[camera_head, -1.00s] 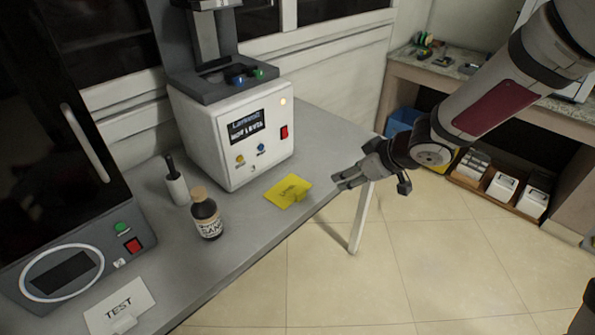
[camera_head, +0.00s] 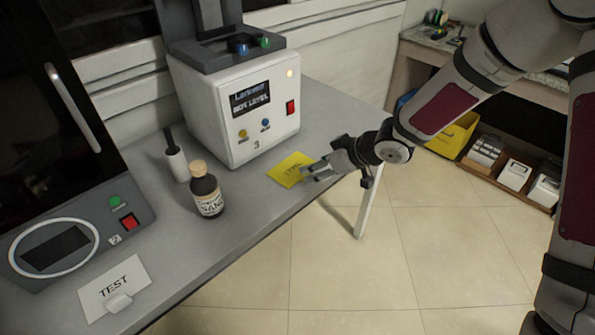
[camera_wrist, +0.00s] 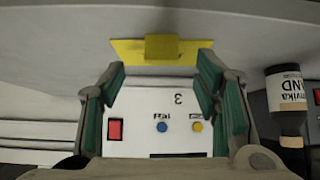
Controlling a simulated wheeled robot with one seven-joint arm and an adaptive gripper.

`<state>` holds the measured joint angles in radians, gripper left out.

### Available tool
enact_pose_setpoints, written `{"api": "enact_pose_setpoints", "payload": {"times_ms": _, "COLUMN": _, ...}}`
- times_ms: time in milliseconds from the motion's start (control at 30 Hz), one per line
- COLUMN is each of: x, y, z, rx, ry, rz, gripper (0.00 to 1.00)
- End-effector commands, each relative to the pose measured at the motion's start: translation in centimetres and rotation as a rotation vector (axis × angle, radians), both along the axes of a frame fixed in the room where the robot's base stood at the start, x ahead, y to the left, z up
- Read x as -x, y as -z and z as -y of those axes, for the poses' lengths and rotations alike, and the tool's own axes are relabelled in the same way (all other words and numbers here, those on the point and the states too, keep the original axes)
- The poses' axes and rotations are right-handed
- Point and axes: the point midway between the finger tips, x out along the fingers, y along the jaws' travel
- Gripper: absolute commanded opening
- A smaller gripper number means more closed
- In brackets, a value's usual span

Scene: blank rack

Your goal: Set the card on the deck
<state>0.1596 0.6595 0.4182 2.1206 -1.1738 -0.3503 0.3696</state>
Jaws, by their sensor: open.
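A yellow card (camera_head: 290,169) with a small raised tab lies on the grey bench (camera_head: 262,200) near its front edge. In the wrist view the yellow card (camera_wrist: 195,52) is at the top, its tab between the fingertips. My gripper (camera_head: 313,173) is open and empty, just right of the card in the head view, with its fingertips at or over the card's right edge; contact cannot be told. Its teal-padded fingers (camera_wrist: 160,75) are spread in the wrist view. A white device (camera_head: 245,135) behind the card has a dark grey top deck (camera_head: 190,52).
A brown bottle (camera_head: 207,193) and a black-and-white handled tool (camera_head: 176,158) stand left of the card. A white TEST card (camera_head: 115,284) lies at front left beside a dark cabinet (camera_head: 70,170). Bench right of the white device is clear.

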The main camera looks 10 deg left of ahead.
Motion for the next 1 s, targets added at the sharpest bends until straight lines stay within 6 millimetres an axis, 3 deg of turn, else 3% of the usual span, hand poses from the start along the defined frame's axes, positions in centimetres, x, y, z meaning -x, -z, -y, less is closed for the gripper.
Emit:
{"api": "enact_pose_setpoints", "payload": {"times_ms": 233, "x": -1.3, "y": 2.5, "z": -2.4, "rx": 0.0, "ry": -0.003, "rz": -0.002, "gripper": 0.57}}
{"api": "enact_pose_setpoints", "payload": {"times_ms": 567, "x": -1.6, "y": 2.9, "z": -2.8, "rx": 0.001, "ry": -0.001, "rz": -0.001, "gripper": 0.57}}
{"api": "enact_pose_setpoints", "payload": {"times_ms": 767, "x": -1.6, "y": 2.9, "z": -2.8, "rx": 0.0, "ry": -0.001, "rz": -0.001, "gripper": 0.16}}
{"api": "enact_pose_setpoints", "payload": {"times_ms": 1000, "x": -1.6, "y": 2.9, "z": -2.8, "rx": 0.0, "ry": -0.001, "rz": -0.001, "gripper": 0.1}}
